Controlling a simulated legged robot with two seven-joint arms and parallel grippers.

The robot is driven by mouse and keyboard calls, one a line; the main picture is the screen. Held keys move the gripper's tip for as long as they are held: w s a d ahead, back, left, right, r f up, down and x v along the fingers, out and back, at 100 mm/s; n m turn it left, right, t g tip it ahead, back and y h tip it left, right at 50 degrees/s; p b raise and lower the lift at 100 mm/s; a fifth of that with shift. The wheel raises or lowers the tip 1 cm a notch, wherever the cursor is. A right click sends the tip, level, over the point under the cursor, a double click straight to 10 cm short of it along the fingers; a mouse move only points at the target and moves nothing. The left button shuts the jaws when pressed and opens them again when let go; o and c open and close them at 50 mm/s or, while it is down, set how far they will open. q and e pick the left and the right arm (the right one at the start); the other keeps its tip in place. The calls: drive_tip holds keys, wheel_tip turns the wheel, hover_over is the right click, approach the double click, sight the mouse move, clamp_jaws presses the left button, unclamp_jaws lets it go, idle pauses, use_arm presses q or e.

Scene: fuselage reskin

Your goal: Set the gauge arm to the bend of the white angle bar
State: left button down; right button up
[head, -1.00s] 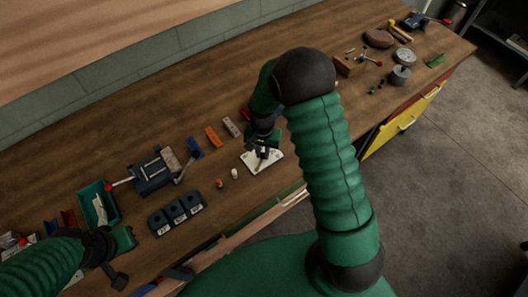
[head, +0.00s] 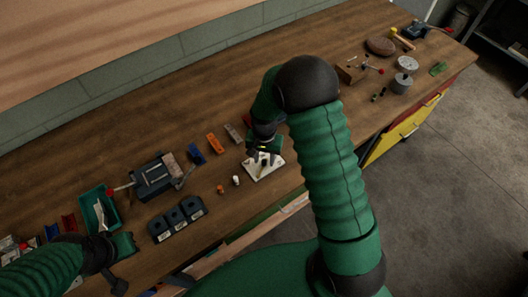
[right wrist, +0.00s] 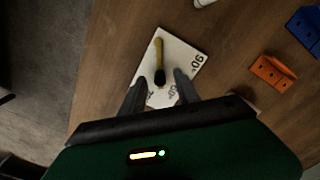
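The gauge is a white plate (head: 264,169) with printed angle marks, lying near the bench's front edge. In the right wrist view its yellow arm (right wrist: 158,50) ends in a black knob (right wrist: 160,78). My right gripper (right wrist: 161,79) is open above the plate, a finger on each side of the knob, with gaps visible. It partly hides the plate in the head view (head: 263,156). The white angle bar (head: 233,133) lies behind the plate, beside the orange bar. My left gripper (head: 121,262) is at lower left; its finger opening is unclear.
Orange (head: 215,143) and blue (head: 196,154) bars lie to the left. A small white cylinder (head: 236,180) and an orange piece (head: 220,188) stand beside the plate. A dark vise-like fixture (head: 152,176), black blocks (head: 176,219) and a green tray (head: 99,209) are farther left.

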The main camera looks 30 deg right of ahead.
sight(264, 160)
wheel_tip(264, 160, up, 16)
drive_tip(key=shift+r+b, duration=0.25)
drive_tip(key=shift+b, duration=0.15)
